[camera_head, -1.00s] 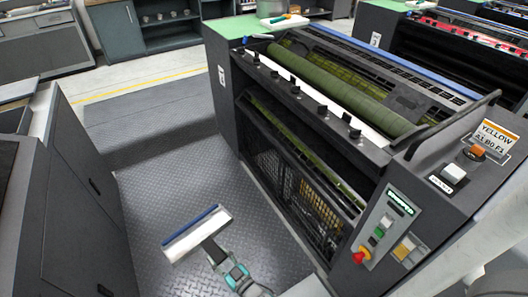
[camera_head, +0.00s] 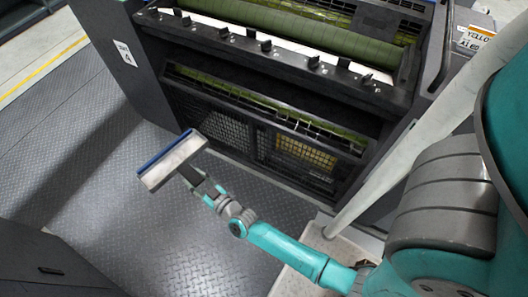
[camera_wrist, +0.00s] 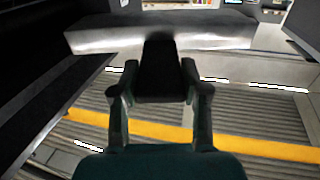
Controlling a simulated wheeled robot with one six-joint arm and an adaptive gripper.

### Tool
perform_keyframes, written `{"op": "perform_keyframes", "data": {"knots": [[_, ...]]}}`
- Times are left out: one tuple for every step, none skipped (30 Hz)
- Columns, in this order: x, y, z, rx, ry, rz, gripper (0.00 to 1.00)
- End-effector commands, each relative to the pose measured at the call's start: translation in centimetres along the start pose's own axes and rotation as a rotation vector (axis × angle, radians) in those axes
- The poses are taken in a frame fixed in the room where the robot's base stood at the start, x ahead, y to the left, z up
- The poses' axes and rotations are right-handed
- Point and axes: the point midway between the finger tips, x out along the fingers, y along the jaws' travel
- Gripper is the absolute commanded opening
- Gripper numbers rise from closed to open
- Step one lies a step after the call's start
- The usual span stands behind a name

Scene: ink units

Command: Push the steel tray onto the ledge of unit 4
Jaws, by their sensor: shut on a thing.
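The steel tray (camera_head: 172,162) is a long pale metal piece with a blue edge along its far side. My gripper (camera_head: 197,183) is shut on the dark handle at the tray's near side and holds it in the air in front of the press. In the wrist view the tray (camera_wrist: 110,40) spans the top, with its dark handle (camera_wrist: 160,70) between the fingers. Unit 4, with its number plate (camera_head: 124,53), stands beyond the tray. A pale ledge strip (camera_head: 240,38) with dark clips in front runs below the green roller. The tray is apart from it.
The green roller (camera_head: 300,18) lies above the strip. Below are a dark guarded opening and a mesh panel (camera_head: 300,150). A dark cabinet (camera_head: 45,265) stands at lower left.

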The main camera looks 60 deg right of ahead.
Motion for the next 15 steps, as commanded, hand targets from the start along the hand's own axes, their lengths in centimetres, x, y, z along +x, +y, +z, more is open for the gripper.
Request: {"op": "perform_keyframes", "data": {"knots": [[0.0, 0.4, -0.6, 0.003, 0.003, 0.019, 0.0], [0.0, 0.7, -0.9, 0.004, 0.004, 0.03, 0.0], [0.0, 1.0, -1.2, 0.004, 0.003, 0.046, 0.0], [0.0, 1.3, -1.5, 0.003, 0.004, 0.059, 0.0], [0.0, 1.6, -1.8, 0.003, 0.004, 0.072, 0.0], [0.0, 2.0, -2.2, 0.002, 0.004, 0.088, 0.0], [0.0, 2.3, -2.4, 0.004, 0.004, 0.104, 0.0], [0.0, 2.6, -2.7, 0.002, 0.005, 0.119, 0.0], [-0.1, 3.1, -3.1, 0.002, 0.004, 0.139, 0.0], [-0.1, 3.5, -3.4, 0.003, 0.005, 0.157, 0.0], [-0.2, 3.9, -3.6, 0.003, 0.004, 0.175, 0.0], [-0.3, 4.5, -4.0, 0.003, 0.005, 0.205, 0.0], [-0.4, 5.0, -4.3, 0.003, 0.004, 0.227, 0.0], [-0.5, 5.6, -4.7, 0.002, 0.004, 0.257, 0.0], [-0.7, 6.5, -5.1, 0.003, 0.004, 0.3, 0.0]]}}
